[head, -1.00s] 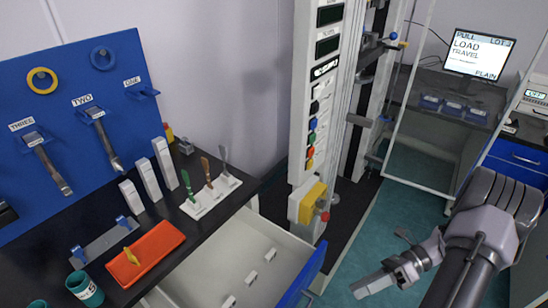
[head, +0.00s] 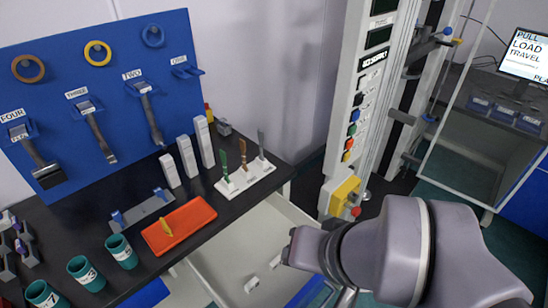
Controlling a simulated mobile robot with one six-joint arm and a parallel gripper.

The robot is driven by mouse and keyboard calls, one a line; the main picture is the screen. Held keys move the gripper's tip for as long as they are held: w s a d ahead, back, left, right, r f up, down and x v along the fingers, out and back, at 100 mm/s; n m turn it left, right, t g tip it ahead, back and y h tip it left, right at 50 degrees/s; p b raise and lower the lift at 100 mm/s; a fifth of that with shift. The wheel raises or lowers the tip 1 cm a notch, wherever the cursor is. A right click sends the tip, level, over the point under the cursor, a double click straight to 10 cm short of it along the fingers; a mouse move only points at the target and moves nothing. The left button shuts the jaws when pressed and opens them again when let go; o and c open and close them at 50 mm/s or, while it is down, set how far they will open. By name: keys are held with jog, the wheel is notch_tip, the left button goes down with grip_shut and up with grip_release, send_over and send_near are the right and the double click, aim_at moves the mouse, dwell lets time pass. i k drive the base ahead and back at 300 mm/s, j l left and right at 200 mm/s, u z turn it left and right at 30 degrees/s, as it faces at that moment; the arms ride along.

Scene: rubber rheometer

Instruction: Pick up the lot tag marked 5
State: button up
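I cannot make out a lot tag marked 5 in the head view. Small white pieces (head: 251,285) lie in the open drawer (head: 226,262), but any marks on them are too small to read. My arm reaches in from the lower right, over the drawer's right side. My gripper's fingers are not clearly visible, so I cannot tell whether they are open or shut, or hold anything.
The black bench (head: 88,212) carries an orange tray (head: 185,228) with a yellow piece, teal cups (head: 121,251), white upright blocks (head: 187,156) and a white rack (head: 246,180). A blue tool board (head: 100,70) stands behind. The tall machine (head: 362,110) stands right of the drawer.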

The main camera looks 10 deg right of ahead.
aim_at(252, 284)
jog(key=k+j, duration=0.1)
jog(key=j, duration=0.4)
jog(key=k+j+u, duration=0.1)
jog(key=j, duration=0.4)
jog(key=k+j, duration=0.1)
jog(key=j, duration=0.4)
jog(key=k+l, duration=1.45)
jog(key=k+l+u, duration=0.05)
jog(key=k, duration=0.05)
